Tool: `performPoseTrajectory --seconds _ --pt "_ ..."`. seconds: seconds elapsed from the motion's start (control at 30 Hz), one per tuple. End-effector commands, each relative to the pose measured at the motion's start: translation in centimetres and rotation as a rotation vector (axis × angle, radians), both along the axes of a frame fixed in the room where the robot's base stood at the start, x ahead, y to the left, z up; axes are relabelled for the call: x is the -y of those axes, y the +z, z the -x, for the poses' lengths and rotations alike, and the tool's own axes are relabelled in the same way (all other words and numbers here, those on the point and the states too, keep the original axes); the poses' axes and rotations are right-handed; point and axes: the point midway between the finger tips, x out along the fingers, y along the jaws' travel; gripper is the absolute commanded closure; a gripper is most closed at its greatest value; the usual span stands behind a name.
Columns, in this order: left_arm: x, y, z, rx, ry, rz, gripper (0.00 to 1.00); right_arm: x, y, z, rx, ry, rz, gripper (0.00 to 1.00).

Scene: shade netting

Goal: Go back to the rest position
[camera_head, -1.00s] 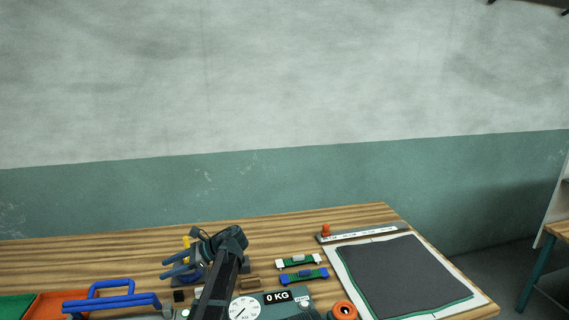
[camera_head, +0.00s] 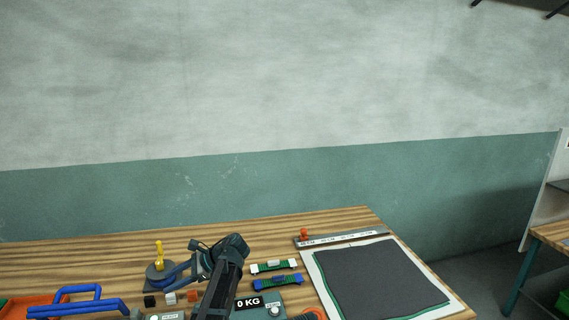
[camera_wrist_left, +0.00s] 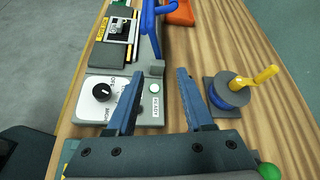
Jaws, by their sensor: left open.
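My left gripper (camera_head: 176,273) is over the wooden table in the head view, its arm rising from the bottom edge. In the left wrist view its two blue fingers (camera_wrist_left: 157,98) are apart with nothing between them. A grey round base with a yellow handle (camera_head: 159,250) stands just left of and behind the gripper in the head view. In the wrist view that yellow handle (camera_wrist_left: 254,78) is to the right of the fingers, apart from them. My right gripper is in neither view.
A grey control box with a black knob (camera_wrist_left: 102,92) lies left of the fingers. A scale display (camera_head: 249,303), two small green and blue-ended pieces (camera_head: 277,276) and a dark sheet on a white board (camera_head: 375,280) lie to the right. A blue frame handle (camera_head: 75,306) is at left.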

Motion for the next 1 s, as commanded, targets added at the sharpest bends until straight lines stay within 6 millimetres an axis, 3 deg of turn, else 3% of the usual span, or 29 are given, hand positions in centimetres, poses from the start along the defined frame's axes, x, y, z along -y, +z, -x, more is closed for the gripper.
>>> performPoseTrajectory --seconds 0.37,0.57,0.7,0.8,1.0 --pt "6.9 -4.3 5.6 0.238 0.079 0.217 0.48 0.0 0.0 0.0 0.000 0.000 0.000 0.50" --pt "13.6 -7.7 11.7 0.415 0.219 0.437 0.48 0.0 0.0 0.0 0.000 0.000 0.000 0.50" --pt "19.6 -10.0 17.6 0.526 0.404 0.629 0.48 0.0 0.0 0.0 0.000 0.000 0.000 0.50" --pt "23.0 -10.8 21.0 0.566 0.534 0.730 0.48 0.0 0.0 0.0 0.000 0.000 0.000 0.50" --pt "26.5 -11.4 24.7 0.590 0.698 0.824 0.48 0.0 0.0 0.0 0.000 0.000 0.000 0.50"
